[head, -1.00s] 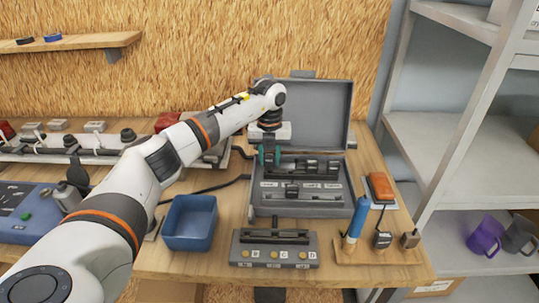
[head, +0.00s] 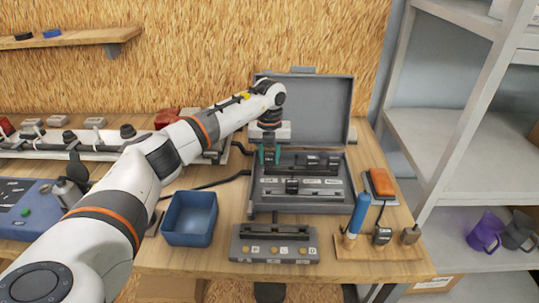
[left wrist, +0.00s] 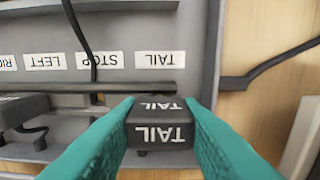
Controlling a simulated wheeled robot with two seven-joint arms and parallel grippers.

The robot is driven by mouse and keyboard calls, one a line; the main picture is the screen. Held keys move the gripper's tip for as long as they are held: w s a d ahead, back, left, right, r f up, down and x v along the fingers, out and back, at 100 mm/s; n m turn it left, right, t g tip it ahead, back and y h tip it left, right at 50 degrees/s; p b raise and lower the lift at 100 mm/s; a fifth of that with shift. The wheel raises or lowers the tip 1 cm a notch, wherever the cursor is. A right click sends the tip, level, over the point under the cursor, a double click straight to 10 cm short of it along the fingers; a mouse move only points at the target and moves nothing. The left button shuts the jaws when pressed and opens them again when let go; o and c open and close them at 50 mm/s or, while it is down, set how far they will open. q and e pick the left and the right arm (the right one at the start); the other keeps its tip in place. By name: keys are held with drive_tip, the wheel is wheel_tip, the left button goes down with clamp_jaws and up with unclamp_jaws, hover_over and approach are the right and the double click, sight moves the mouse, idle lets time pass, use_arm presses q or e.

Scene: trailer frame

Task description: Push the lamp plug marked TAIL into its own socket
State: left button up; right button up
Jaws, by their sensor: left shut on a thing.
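My left gripper (head: 269,155) is shut on the dark lamp plug (head: 269,158), over the left part of the open grey case (head: 352,205). A dark bar (left wrist: 90,87) lies between labels and plug. I cannot make out the TAIL socket opening. My right gripper is out of view.
Another dark plug (left wrist: 22,112) is left of the held one. A black cable (head: 205,187) runs to the case's left side. A blue bin (head: 190,218), a grey switch block (head: 274,243) and a wooden tool stand (head: 375,249) stand in front and right.

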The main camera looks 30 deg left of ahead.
use_arm(q)
drive_tip(key=shift+f, duration=0.55)
drive_tip(key=o, duration=1.2)
drive_tip(key=shift+r, duration=0.15)
drive_tip(key=shift+a+r+p, duration=0.1)
drive_tip(key=shift+r+p, duration=0.75)
drive_tip(key=shift+r, duration=0.35)
drive_tip(key=shift+r+p, duration=1.75)
drive_tip(key=shift+r, duration=0.45)
